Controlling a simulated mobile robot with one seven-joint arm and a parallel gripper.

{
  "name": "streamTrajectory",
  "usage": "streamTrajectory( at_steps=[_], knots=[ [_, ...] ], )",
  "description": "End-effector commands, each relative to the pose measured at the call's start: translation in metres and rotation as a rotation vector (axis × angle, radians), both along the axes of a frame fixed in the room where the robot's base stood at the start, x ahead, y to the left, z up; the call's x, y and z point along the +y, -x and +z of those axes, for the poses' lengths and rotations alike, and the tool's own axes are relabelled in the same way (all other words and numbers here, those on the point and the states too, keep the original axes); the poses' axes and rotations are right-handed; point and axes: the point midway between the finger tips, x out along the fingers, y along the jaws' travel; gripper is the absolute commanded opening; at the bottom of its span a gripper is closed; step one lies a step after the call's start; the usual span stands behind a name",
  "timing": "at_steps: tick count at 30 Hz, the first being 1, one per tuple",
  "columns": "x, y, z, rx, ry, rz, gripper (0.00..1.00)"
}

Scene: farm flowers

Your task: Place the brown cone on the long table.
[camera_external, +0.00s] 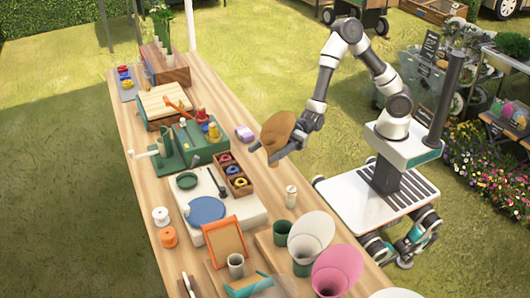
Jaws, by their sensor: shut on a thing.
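The brown cone (276,128) is in my gripper (280,146), which is shut on it. The cone looks like a tan, rounded shape, and part of it is hidden by the fingers. The long table (222,104) is wooden and runs from the back left to the front right. The cone looks raised above the tabletop, but the height is hard to tell.
White and pink cones (337,268) fill the front.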

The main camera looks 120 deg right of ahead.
Motion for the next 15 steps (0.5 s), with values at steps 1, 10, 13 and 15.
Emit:
streamTrajectory(
  at_steps=[1, 10, 13, 15],
  knots=[
    [-0.013, 0.013, -0.002, 0.002, 0.001, -0.001, 0.37],
    [-0.03, 0.043, -0.029, 0.002, -0.003, 0.018, 0.37],
    [-0.03, 0.043, -0.049, 0.001, -0.004, 0.018, 0.37],
    [-0.03, 0.043, -0.059, 0.001, -0.002, 0.017, 0.37]
  ],
)
